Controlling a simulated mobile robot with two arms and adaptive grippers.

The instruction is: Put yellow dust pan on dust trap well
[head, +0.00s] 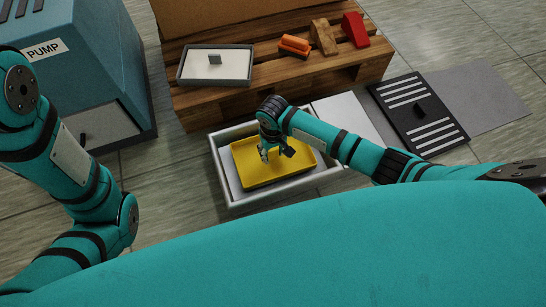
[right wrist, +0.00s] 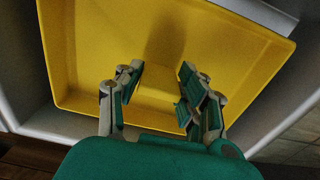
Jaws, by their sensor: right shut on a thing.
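The yellow dust pan (head: 246,178) is a shallow rectangular tray. In the head view it lies within the outline of the white-rimmed dust trap well (head: 221,180) on the floor. I cannot tell whether it rests on the well's bottom or hangs just above it. My right gripper (head: 276,155) is over the pan, pointing down, and shut on it.
A wooden pallet (head: 205,105) behind the well bears a white tray (head: 200,72), an orange block (head: 294,44), a wooden block (head: 323,37) and a red block (head: 355,29). A blue pump cabinet (head: 100,75) stands left. A black slotted cover (head: 418,115) lies right.

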